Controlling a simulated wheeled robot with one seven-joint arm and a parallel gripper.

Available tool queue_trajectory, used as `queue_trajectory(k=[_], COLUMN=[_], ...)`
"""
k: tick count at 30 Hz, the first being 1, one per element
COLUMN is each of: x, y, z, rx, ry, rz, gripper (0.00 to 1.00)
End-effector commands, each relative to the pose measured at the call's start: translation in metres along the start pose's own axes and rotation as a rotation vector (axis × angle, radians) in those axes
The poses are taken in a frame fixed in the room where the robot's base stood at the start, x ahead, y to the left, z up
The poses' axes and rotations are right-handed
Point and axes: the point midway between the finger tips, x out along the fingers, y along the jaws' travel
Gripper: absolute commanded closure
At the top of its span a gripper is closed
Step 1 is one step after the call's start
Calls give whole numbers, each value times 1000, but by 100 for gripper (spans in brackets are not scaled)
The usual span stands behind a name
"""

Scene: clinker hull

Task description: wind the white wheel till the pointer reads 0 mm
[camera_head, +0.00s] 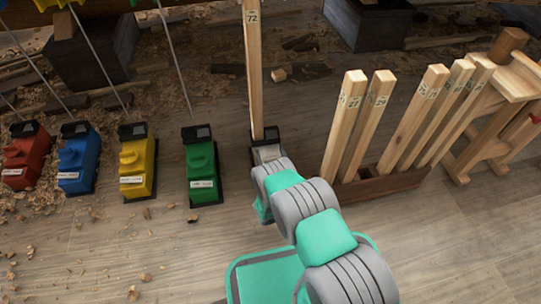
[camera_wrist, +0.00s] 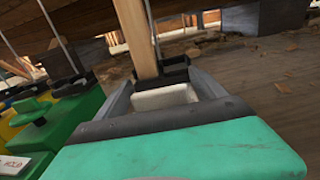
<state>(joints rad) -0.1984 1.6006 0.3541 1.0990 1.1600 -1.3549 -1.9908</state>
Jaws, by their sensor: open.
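A white block-like part (camera_wrist: 165,97) shows between the two grey fingers of my gripper (camera_wrist: 160,86) in the wrist view. I cannot tell whether it is the white wheel or its housing. The fingers are apart, and I cannot tell whether they touch it. In the head view, only a small pale patch of it (camera_head: 268,153) shows past my arm. A wooden post (camera_head: 254,75) marked 72 rises from a dark holder right behind it. I cannot make out a pointer or a millimetre scale in either view.
Red (camera_head: 25,158), blue (camera_head: 78,160), yellow (camera_head: 137,163) and green (camera_head: 201,170) units stand in a row to the left, with thin rods above them. A rack (camera_head: 385,186) of numbered wooden posts stands close to the right. Shavings litter the floor; open floor lies front left.

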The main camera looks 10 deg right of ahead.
Motion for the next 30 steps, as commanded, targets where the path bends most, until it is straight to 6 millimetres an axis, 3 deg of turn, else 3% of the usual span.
queue_trajectory(k=[23, 30], x=[0, -1], y=[0, 0], z=[0, -1], rx=[1, 0], ry=[0, 1], rz=[-1, -18], gripper=[82, 82])
